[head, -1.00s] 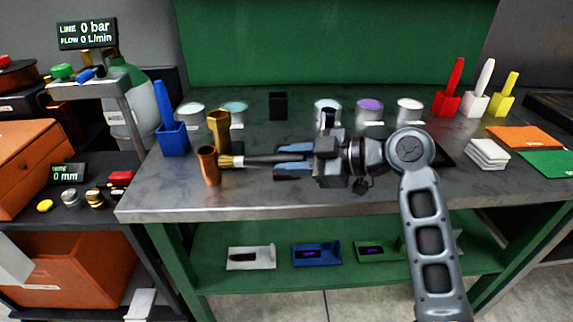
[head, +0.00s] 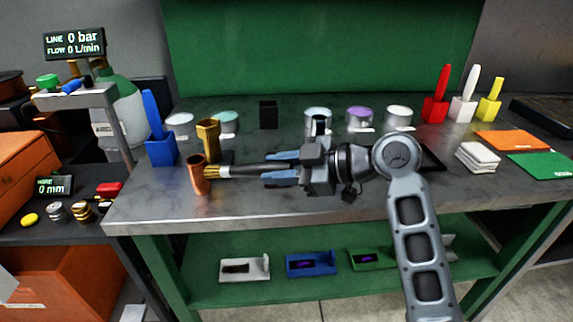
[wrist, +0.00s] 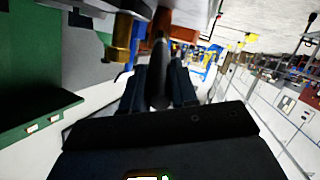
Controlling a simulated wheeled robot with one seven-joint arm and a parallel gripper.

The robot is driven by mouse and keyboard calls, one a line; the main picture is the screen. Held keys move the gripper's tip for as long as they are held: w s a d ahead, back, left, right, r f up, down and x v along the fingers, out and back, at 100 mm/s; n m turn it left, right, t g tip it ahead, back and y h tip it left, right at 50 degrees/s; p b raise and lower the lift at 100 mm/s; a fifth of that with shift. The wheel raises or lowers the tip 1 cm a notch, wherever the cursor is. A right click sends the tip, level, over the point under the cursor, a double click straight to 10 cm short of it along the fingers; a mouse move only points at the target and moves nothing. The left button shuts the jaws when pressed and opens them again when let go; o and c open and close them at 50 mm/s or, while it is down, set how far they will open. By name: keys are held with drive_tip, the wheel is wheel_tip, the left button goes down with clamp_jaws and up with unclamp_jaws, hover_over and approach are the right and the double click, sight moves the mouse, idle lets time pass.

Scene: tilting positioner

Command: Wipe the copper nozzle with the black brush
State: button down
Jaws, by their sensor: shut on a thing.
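The copper nozzle (head: 197,177) stands upright near the left front of the bench, in front of a taller brass nozzle (head: 208,142). My gripper (head: 270,168) is shut on the black brush (head: 245,170), with blue fingers on its handle. The brush lies about level and points left. Its tan bristles (head: 214,172) meet the right side of the copper nozzle below its rim; whether they press on it I cannot tell. In the wrist view the dark handle (wrist: 158,75) runs between the fingers, and the bristles are not clear.
A blue brush in its holder (head: 162,150) stands left of the nozzles. An empty-looking black holder (head: 268,114) and several pots (head: 359,118) stand behind. Red, white and yellow brushes (head: 463,100) and folded cloths (head: 478,157) are at right. The front strip is bare.

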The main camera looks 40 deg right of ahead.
drive_tip(key=shift+a, duration=0.45)
drive_tip(key=s, duration=0.6)
drive_tip(key=shift+s+d, duration=0.1)
drive_tip(key=shift+s, duration=0.05)
idle(0.4)
drive_tip(key=s, duration=0.2)
drive_tip(key=shift+s+b, duration=0.35)
drive_tip(key=shift+s, duration=0.1)
idle(0.8)
